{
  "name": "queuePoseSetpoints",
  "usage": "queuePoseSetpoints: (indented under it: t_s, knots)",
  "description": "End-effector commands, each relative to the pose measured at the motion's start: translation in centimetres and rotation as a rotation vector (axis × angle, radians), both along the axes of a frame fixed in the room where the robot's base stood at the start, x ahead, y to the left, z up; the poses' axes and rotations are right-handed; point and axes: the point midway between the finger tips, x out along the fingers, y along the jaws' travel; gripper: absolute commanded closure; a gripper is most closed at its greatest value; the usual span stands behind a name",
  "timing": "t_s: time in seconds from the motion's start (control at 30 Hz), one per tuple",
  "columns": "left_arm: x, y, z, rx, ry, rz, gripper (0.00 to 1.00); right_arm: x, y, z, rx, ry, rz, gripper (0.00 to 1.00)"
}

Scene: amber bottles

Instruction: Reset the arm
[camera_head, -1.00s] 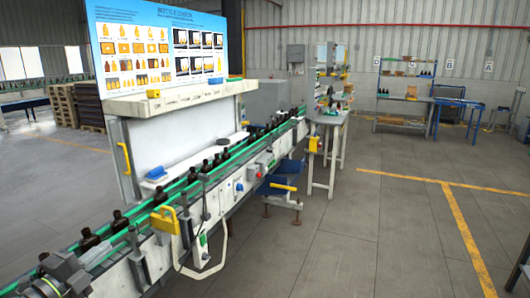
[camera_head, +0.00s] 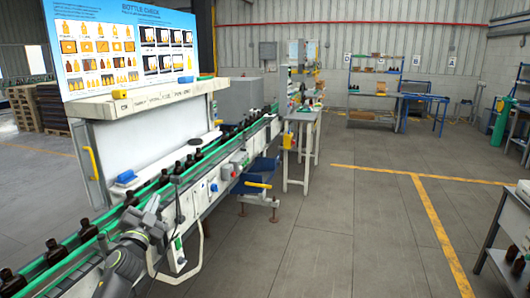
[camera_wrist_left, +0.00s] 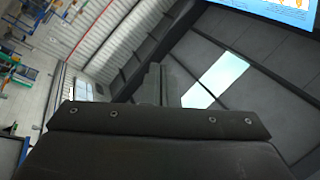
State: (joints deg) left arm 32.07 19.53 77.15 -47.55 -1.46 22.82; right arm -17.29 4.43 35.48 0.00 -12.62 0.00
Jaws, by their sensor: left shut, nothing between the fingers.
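Several dark amber bottles (camera_head: 53,250) stand upright in a row on the green-railed conveyor (camera_head: 75,241), which runs from the lower left toward the back. My left gripper (camera_head: 152,204) is in front of the conveyor's near side at the lower left and holds no bottle. Its arm comes up from the bottom edge and hides part of the conveyor. In the left wrist view the closed dark fingers (camera_wrist_left: 153,85) point up toward the roof and wall, with nothing between them. My right gripper is not in view.
A bottle-check board (camera_head: 125,45) stands behind the conveyor. A white table (camera_head: 302,115) stands at its far end. A grey shelf unit (camera_head: 505,225) with dark bottles is at the right edge. The floor between them is clear, with yellow lines.

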Motion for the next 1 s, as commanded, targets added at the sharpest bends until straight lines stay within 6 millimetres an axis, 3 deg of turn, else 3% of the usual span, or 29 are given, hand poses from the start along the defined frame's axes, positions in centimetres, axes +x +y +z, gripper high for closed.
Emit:
queuePoseSetpoints:
  t_s: [0.3, 0.53, 0.6, 0.77, 1.0]
  knots:
    - [0.3, 1.7, -2.1, -0.241, 0.1, 0.003, 1.0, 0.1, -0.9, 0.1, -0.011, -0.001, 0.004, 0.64]
    - [0.6, 1.4, -4.1, -0.43, 0.214, -0.042, 1.0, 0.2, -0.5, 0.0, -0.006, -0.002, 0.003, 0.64]
    - [-0.4, 2.3, -11.2, -0.442, 0.304, 0.002, 1.0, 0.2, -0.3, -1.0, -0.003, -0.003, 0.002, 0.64]
    - [-3.4, 3.4, -22.6, -0.477, 0.465, 0.071, 1.0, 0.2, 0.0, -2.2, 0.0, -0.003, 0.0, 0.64]
    - [-11.2, 4.6, -39.3, -0.53, 0.716, 0.182, 1.0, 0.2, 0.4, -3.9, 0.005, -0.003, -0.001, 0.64]
